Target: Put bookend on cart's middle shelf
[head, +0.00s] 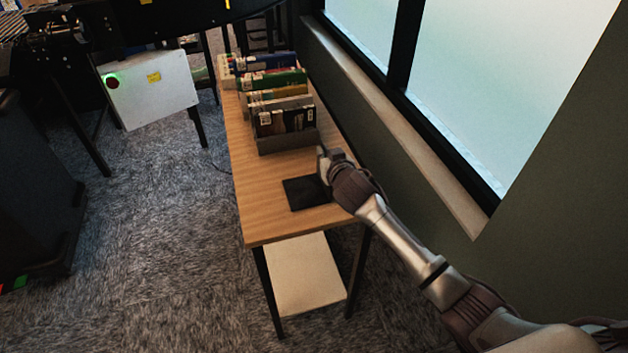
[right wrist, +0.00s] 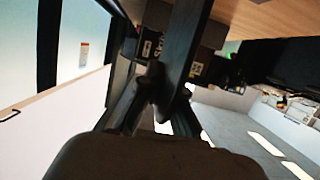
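The dark bookend (head: 305,192) is at the near end of the wooden table, its flat plate low over or on the tabletop; I cannot tell whether it touches. My right gripper (head: 325,165) is at the bookend's right side. In the right wrist view, my right gripper (right wrist: 158,92) has its fingers close together around a dark upright plate (right wrist: 187,40), which looks like the bookend's upright part. The fingers partly hide the contact. I cannot make out a cart with a middle shelf. My left gripper is not in view.
Several books (head: 275,95) stand in a row on the wooden table (head: 262,215), just beyond the bookend. A window wall (head: 440,150) runs along the right. A white panel (head: 150,90) and a dark cabinet-like object (head: 35,190) stand left. Carpet (head: 160,230) between is clear.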

